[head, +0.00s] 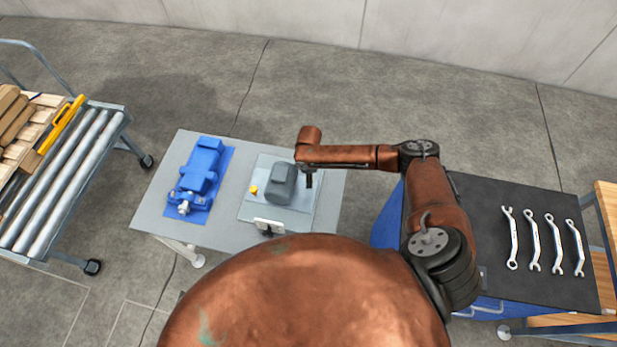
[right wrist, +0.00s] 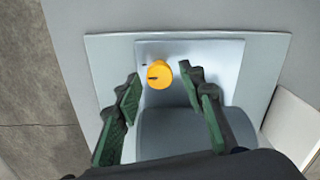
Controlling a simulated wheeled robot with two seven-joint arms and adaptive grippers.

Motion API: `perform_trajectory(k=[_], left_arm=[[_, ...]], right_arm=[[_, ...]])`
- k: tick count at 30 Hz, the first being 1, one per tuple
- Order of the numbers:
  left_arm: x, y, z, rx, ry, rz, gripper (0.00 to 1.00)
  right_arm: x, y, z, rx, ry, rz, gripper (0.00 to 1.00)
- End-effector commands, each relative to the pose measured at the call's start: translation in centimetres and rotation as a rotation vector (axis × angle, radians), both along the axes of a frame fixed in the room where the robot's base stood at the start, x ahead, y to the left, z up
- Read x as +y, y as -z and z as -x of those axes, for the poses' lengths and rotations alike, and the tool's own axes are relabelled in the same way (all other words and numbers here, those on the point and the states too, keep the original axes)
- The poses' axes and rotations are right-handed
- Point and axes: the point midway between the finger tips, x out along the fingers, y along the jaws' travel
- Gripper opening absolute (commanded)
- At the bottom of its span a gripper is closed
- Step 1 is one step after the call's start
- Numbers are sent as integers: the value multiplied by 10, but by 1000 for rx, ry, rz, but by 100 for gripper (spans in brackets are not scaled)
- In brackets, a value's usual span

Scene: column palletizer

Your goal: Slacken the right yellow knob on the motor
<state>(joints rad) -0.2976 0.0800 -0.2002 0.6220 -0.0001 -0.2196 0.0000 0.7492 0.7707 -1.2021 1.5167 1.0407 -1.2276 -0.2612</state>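The grey motor (head: 282,183) sits on a pale plate on the table. One yellow knob (head: 253,190) shows at its left side in the head view. My right gripper (head: 309,180) hangs over the motor's right side and hides that spot. In the right wrist view a round yellow knob (right wrist: 160,74) with a dark slot mark sits on a metal plate beside the grey motor body (right wrist: 180,133). My right gripper's green fingers (right wrist: 160,95) are open, apart on either side of the knob's line, touching nothing visible. My left gripper is not in view.
A blue machine (head: 200,168) lies on a blue mat left of the motor. Several wrenches (head: 534,240) lie on the dark cart top (head: 480,210) at right.

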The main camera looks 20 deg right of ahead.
Motion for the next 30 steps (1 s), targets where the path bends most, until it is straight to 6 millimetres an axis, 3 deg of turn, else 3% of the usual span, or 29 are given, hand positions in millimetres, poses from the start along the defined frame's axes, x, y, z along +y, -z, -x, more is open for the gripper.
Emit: perform_trajectory(k=[15, 30], left_arm=[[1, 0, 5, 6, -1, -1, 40], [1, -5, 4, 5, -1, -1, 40]], right_arm=[[0, 0, 0, 0, 0, -1, 0], [1, -1, 0, 1, -132, -1, 0]])
